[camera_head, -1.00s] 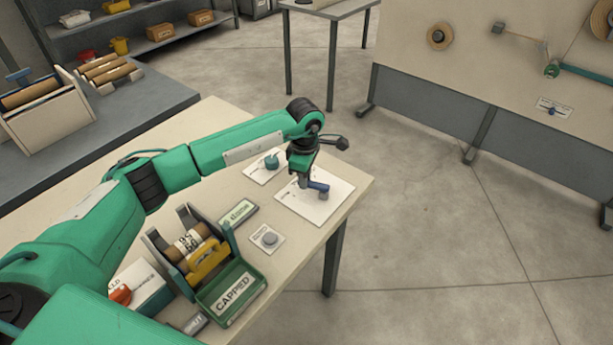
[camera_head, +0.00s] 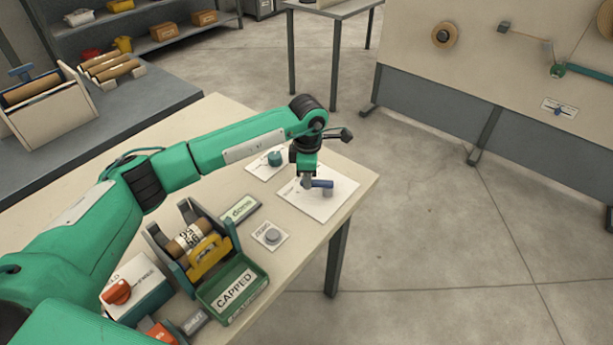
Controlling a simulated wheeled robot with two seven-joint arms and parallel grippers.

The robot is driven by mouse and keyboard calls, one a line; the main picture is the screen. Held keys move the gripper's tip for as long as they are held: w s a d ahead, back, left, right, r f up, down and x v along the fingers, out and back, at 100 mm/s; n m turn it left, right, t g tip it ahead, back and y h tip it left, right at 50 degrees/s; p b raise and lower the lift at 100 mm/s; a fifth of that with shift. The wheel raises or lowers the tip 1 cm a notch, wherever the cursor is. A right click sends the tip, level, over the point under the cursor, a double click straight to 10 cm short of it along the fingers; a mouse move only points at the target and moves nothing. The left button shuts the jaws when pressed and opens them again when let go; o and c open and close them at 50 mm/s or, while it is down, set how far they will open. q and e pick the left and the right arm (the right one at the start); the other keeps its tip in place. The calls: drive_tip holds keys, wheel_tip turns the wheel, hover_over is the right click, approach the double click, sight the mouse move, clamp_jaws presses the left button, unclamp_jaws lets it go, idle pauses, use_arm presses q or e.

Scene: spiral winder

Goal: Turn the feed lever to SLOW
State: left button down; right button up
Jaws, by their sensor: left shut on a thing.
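The feed lever (camera_head: 323,184) is a blue bar on a grey hub. It sits on a white plate (camera_head: 318,207) near the table's far right corner. The bar lies roughly level across the picture, its left end at my gripper. My left gripper (camera_head: 307,183) points down from above and is shut on that end of the lever. The fingers partly hide the lever's end, and the plate's markings are too small to read. My right gripper is out of view.
A teal knob (camera_head: 275,158) on a white plate stands just behind left. A grey button (camera_head: 271,236), a "done" sign (camera_head: 239,208), a green CAPPED tray (camera_head: 232,287) and a roll holder (camera_head: 190,240) stand nearer. Open floor lies right of the table.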

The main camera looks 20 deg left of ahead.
use_arm(q)
drive_tip(key=c, duration=1.3)
unclamp_jaws()
